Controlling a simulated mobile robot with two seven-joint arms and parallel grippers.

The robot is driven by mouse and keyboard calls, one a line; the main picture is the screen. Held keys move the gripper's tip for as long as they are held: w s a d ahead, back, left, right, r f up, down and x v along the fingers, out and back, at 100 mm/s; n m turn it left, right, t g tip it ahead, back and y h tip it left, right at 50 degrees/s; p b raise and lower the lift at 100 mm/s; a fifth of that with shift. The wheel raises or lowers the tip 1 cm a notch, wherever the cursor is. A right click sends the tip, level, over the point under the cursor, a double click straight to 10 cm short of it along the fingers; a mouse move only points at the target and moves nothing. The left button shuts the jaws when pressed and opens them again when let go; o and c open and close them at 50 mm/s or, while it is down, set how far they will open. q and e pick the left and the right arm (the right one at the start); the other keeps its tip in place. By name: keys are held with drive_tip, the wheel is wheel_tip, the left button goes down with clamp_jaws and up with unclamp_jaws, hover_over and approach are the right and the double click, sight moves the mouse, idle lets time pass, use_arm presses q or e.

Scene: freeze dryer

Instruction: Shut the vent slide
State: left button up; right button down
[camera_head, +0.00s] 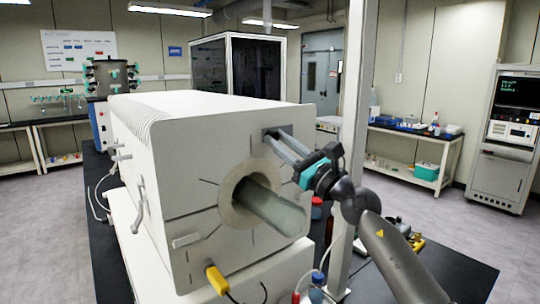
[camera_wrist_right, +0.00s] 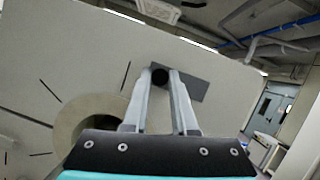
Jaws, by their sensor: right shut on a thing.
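The vent slide is a grey plate (camera_wrist_right: 192,86) with a round black knob (camera_wrist_right: 160,77), on the upper right of the white machine's front face. In the head view the plate (camera_head: 286,129) shows beside my fingertips. My right gripper (camera_head: 275,138) reaches it from the right. In the right wrist view its two fingers (camera_wrist_right: 161,76) are shut on the knob, one on each side. Whether an opening lies behind the plate is hidden. My left gripper is not in view.
The white machine (camera_head: 190,150) stands on a dark bench. A glassy tube (camera_head: 268,208) juts from its round port, below and left of my right gripper. A pale upright post (camera_head: 356,100) stands near my right arm. Bottles (camera_head: 316,285) stand on the bench below.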

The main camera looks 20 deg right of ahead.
drive_tip(key=shift+w+d+b, duration=0.3)
drive_tip(key=shift+d+b, duration=0.4)
drive_tip(key=shift+d, duration=0.25)
drive_tip(key=c, duration=0.7)
unclamp_jaws()
drive_tip(key=shift+d, duration=0.15)
